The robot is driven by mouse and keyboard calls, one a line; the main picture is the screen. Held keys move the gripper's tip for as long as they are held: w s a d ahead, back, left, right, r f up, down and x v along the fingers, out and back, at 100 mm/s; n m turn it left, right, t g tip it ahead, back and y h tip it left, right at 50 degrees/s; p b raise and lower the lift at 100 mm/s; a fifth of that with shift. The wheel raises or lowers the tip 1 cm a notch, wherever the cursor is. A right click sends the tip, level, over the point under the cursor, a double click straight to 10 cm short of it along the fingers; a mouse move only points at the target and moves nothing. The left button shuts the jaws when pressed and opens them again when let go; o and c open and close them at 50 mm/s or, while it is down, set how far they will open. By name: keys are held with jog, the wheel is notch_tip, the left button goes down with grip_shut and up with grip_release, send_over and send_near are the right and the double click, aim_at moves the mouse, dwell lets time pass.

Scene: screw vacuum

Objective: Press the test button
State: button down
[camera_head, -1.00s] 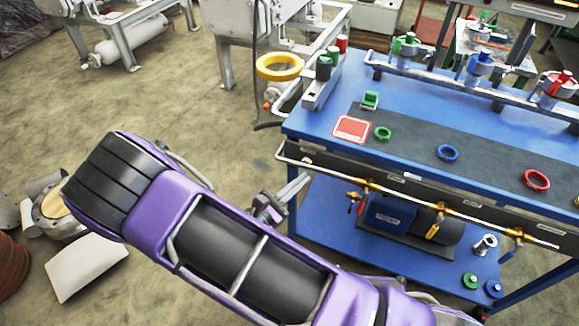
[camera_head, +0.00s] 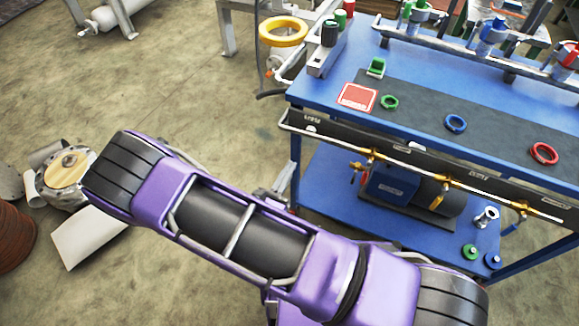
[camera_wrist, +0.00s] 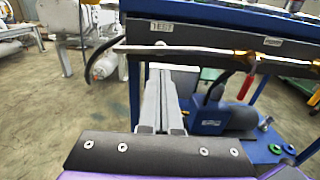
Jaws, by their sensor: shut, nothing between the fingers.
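A "TEST" label (camera_head: 312,119) is on the dark front panel of the blue workbench, at its left end. A small pale spot (camera_head: 311,128) just below the label may be the test button; it is too small to tell. The label also shows in the wrist view (camera_wrist: 161,26), above a metal rail. My gripper (camera_wrist: 160,72) is shut and empty, with its fingers pointing forward, apart from the panel and lower in the picture than the label. In the head view my gripper (camera_head: 288,172) is partly hidden behind my arm, by the bench's left front leg.
A rail with brass valves (camera_head: 445,181) runs along the front of the blue bench (camera_head: 415,60). A blue pump (camera_head: 390,190) sits on the lower shelf. A red square (camera_head: 357,97) and coloured rings lie on top. A yellow ring (camera_head: 283,32) stands left.

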aim_at(309, 133)
jog(key=x, duration=1)
jog(key=shift+f+b, duration=0.1)
jog(key=shift+b, duration=0.3)
jog(key=shift+w+d, duration=0.2)
jog(key=shift+w, duration=0.35)
